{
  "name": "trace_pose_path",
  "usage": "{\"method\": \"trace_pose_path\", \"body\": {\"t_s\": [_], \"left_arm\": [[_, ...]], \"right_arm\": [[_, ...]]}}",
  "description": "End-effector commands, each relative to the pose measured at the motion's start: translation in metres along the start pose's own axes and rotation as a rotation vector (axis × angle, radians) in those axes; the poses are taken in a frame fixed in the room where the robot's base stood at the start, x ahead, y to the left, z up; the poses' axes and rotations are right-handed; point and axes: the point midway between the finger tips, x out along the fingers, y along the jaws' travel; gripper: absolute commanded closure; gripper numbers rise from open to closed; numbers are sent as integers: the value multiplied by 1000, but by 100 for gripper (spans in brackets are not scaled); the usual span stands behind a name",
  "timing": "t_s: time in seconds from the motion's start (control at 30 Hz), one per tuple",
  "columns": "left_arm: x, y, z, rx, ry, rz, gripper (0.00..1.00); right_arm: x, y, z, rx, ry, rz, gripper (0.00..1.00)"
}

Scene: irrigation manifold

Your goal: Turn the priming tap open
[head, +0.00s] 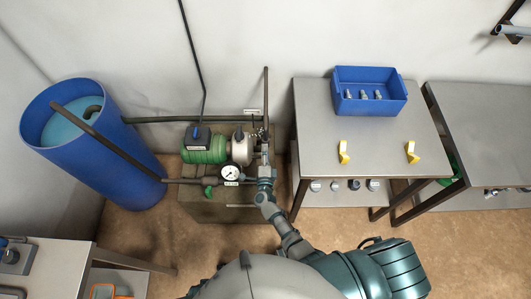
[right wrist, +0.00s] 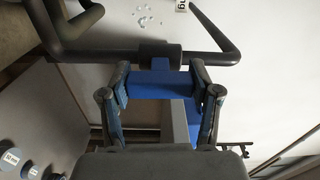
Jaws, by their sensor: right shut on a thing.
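My right gripper (head: 261,138) reaches up to the pipework beside the pump and is small in the head view. In the right wrist view its two fingers (right wrist: 158,82) are closed on both sides of a blue tap handle (right wrist: 160,86). The handle sits against a collar on a dark pipe (right wrist: 110,53). In the head view the tap is mostly hidden by my gripper, below a small white label (head: 252,111). My left gripper is not in view.
A green pump (head: 204,147) and a pressure gauge (head: 230,172) stand just left of my right gripper. A blue water barrel (head: 120,150) is at the left. A metal table (head: 370,120) with a blue bin (head: 369,103) stands close on the right.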

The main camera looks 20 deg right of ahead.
Motion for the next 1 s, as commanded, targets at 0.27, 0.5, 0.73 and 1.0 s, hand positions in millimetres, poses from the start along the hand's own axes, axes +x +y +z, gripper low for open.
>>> {"method": "trace_pose_path", "body": {"t_s": [0.27,0.5,0.73,1.0], "left_arm": [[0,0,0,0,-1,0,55],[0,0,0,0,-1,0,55],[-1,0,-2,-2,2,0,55],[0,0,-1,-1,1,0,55]], "right_arm": [[-3,5,1,-4,-5,10,12],[-2,2,0,-2,-2,5,12],[-20,3,0,0,-1,7,12],[-80,4,1,-2,-1,8,12]]}}
